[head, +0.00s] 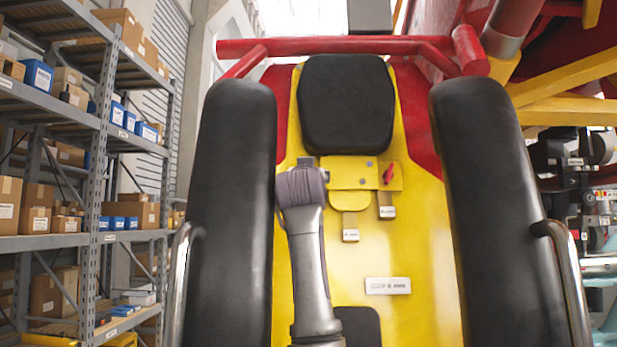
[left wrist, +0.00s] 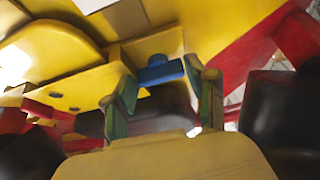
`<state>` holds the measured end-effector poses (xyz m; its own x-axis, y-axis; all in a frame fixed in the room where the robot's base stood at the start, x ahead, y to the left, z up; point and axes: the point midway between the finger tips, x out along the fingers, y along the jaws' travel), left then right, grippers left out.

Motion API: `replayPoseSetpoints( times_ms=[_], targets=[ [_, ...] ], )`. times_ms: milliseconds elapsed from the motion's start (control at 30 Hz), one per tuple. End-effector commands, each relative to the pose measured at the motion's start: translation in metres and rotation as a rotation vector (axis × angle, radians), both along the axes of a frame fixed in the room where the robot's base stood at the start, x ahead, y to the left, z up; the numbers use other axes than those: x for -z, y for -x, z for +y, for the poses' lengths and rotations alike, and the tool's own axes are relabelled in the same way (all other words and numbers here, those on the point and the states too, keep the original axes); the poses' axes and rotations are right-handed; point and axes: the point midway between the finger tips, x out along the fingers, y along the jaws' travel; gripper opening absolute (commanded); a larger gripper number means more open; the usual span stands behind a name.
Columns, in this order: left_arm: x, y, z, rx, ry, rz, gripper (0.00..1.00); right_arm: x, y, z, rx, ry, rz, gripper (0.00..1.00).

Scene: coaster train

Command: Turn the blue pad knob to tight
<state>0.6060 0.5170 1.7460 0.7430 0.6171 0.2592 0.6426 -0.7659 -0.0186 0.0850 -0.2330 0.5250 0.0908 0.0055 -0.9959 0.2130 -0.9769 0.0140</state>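The blue knob (left wrist: 160,72), a short bar on a round stem, shows in the left wrist view on the yellow panel (left wrist: 118,50). My left gripper (left wrist: 158,80) has its fingers spread to either side of the knob, with the bar lying across the gap between the tips. Whether both tips press on its ends I cannot tell. In the head view my left gripper (head: 300,183) reaches the yellow seat back (head: 420,255) beside the panel and hides the blue knob. My right gripper is in neither view.
A red knob (head: 389,173) sits on the panel's right, with small label plates (head: 351,235) below. Black pads (head: 232,215) and (head: 490,200) stand on both sides of my arm, and a black headrest (head: 346,105) is above. Shelves (head: 85,130) with boxes stand left.

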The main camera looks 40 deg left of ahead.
Motion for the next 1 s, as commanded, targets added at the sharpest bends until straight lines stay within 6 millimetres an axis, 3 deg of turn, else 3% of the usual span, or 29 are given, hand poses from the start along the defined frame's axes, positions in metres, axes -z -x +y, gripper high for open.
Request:
replayPoseSetpoints(
  times_ms=[467,1000],
  targets=[
    [0.003,0.008,-0.008,0.002,0.001,-0.003,0.65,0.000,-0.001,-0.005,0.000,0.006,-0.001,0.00],
    [0.029,0.082,-0.069,0.001,0.002,-0.003,0.65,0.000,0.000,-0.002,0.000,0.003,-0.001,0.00]
  ],
)
